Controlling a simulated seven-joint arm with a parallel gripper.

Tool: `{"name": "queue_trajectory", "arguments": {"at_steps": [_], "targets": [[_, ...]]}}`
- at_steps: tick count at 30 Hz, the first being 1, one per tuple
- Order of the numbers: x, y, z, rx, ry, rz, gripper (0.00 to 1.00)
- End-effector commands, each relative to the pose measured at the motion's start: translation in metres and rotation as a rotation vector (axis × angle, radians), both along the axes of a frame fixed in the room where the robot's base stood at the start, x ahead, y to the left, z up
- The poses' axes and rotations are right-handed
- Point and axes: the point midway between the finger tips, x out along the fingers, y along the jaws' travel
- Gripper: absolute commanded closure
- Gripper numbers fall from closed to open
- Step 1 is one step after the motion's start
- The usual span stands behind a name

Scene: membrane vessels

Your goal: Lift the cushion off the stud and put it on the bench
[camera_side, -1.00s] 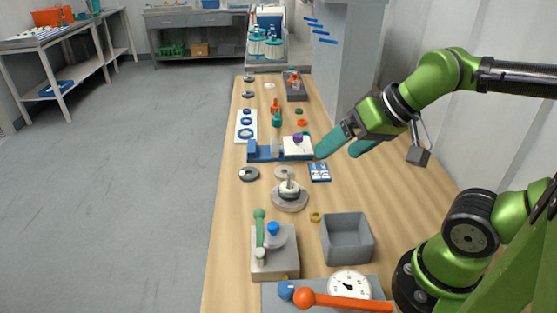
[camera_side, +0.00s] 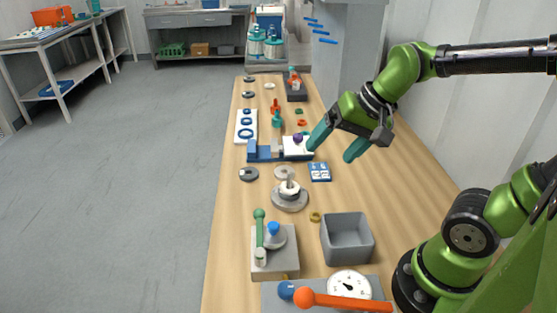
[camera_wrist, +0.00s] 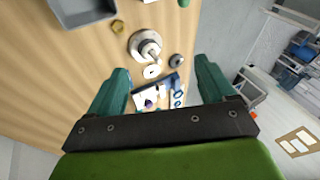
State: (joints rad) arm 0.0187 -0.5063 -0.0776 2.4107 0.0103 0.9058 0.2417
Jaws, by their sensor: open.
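A round grey base (camera_side: 290,201) stands on the wooden bench (camera_side: 232,225) with a short upright stud (camera_side: 289,179) at its middle. A pale, thick ring, which looks like the cushion (camera_side: 288,189), sits around the stud on the base. In the wrist view the base (camera_wrist: 143,38) and stud show above the middle, left of centre. My gripper (camera_side: 335,145) is open and empty, above the bench to the upper right of the stud in the side view. In the wrist view, its green fingers (camera_wrist: 162,68) are wide apart, with nothing between them.
A grey open bin (camera_side: 347,257) stands right of the base, and a lever device (camera_side: 274,262) in front. A pale disc (camera_side: 284,172), a dark ring (camera_side: 249,174) and a blue card (camera_side: 319,172) lie nearby. A blue-and-white fixture (camera_side: 264,153) is behind.

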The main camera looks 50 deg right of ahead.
Motion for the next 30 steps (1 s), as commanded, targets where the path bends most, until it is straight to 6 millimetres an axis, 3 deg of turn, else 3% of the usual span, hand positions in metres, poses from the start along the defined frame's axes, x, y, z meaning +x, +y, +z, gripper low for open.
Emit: {"name": "queue_trajectory", "arguments": {"at_steps": [6,16,24,30], "targets": [[0.034,-0.029,-0.019,0.295,0.205,-0.629,0.17],[0.065,-0.060,-0.031,0.671,0.368,-1.526,0.17],[0.068,-0.061,-0.028,0.816,0.396,-1.817,0.17],[0.077,-0.057,-0.055,0.816,0.404,-1.832,0.17]]}}
